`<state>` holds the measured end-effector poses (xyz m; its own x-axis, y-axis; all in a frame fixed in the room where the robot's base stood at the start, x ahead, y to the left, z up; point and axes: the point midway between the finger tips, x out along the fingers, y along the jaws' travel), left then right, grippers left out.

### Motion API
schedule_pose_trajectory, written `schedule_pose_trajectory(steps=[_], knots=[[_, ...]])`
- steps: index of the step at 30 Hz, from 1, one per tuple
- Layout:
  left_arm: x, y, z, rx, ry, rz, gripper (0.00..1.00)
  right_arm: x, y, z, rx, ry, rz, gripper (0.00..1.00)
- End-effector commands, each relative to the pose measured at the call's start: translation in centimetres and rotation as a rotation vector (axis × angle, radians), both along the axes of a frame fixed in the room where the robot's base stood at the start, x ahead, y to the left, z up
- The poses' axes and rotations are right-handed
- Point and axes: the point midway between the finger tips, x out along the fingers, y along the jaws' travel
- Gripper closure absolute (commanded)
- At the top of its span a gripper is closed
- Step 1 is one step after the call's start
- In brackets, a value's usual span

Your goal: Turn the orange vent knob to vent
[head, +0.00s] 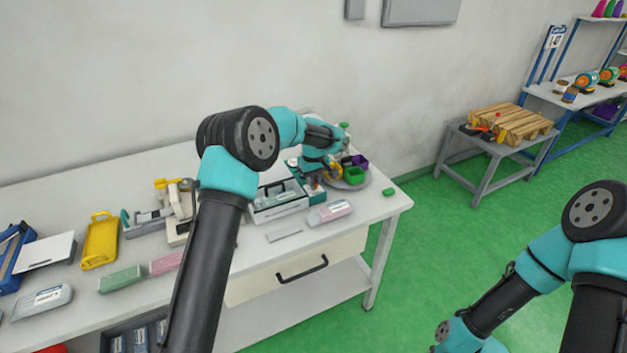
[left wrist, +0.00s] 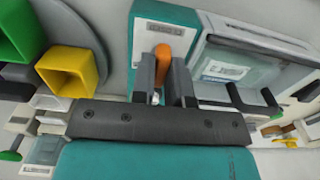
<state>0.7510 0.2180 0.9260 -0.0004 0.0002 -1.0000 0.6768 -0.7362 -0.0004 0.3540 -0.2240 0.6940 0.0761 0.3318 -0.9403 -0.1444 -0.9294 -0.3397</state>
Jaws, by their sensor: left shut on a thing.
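The orange vent knob (left wrist: 176,47) sits on a teal and white device (left wrist: 160,25) with a printed label, at the top middle of the left wrist view. My left gripper (left wrist: 164,72) is around the knob, shut on it, and its dark fingers hide part of it. In the head view my left gripper (head: 313,178) points down at the teal device (head: 316,194) near the right end of the bench, and the knob is largely hidden there. I cannot read which way the knob is set. My right gripper is out of view; only its arm shows at the lower right.
A white tray box (head: 278,207) stands left of the device. A round grey plate (head: 362,183) with coloured cups, including a green cup (head: 354,175), stands right of it.

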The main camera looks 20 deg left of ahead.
Motion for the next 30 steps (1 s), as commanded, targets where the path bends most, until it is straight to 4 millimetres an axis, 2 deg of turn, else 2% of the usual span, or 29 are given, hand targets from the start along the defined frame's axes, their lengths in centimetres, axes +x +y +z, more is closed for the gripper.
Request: schedule_pose_trajectory(steps=[4, 5, 13, 23, 26, 30], knots=[[0.0, 0.0, 0.1, 0.000, -0.001, 0.001, 1.00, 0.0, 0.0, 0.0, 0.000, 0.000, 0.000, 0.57], [0.0, 0.0, 0.1, 0.000, -0.001, 0.001, 0.84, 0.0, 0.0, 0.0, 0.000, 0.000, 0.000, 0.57], [0.0, 0.0, 0.0, -0.001, -0.001, 0.000, 0.60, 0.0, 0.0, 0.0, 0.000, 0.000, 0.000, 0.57], [0.0, 0.0, 0.3, 0.000, -0.001, -0.001, 0.60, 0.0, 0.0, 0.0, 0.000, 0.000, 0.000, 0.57], [0.0, 0.0, 1.1, 0.000, -0.001, -0.001, 0.60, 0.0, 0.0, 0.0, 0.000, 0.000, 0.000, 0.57], [0.1, 0.0, 3.0, 0.000, -0.004, -0.001, 0.60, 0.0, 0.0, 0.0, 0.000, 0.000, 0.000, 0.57]])
